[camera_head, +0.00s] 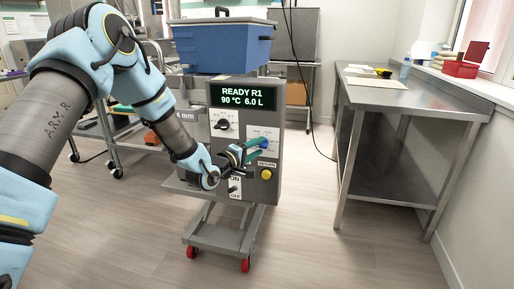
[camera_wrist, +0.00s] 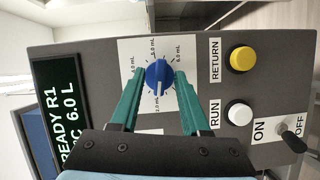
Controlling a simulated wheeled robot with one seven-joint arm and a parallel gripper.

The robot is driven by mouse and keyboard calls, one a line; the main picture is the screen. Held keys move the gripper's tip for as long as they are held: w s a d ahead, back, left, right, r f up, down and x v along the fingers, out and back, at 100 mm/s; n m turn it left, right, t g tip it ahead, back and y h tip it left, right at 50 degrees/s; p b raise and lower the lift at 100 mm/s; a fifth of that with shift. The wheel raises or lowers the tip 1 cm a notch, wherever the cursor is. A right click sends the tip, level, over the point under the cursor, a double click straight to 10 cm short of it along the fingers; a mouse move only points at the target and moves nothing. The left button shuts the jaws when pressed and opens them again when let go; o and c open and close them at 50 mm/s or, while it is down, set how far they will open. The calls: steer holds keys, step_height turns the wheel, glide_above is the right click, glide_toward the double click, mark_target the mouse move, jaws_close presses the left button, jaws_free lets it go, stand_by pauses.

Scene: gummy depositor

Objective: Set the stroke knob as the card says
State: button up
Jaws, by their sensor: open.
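The blue stroke knob (camera_wrist: 158,77) sits on a white dial plate (camera_wrist: 131,50) marked in mL, with 2.0 and 6.0 legible. A pale line on the knob appears to point down in the wrist view, near the 2.0 mark. My gripper (camera_wrist: 160,73) is open, with one teal finger on each side of the knob; I cannot tell whether they touch it. In the head view the knob (camera_head: 263,143) is partly covered by my gripper (camera_head: 259,148). The display (camera_head: 243,96) reads READY R1, 90 °C, 6.0 L. I cannot identify the card.
A yellow RETURN button (camera_wrist: 242,59), a white RUN button (camera_wrist: 239,112) and an ON/OFF toggle (camera_wrist: 292,138) are near the knob. A black knob (camera_head: 222,125) is at upper left of the panel. A steel table (camera_head: 375,98) stands right, with open floor between.

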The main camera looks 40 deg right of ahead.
jaws_close()
stand_by(0.3)
stand_by(0.3)
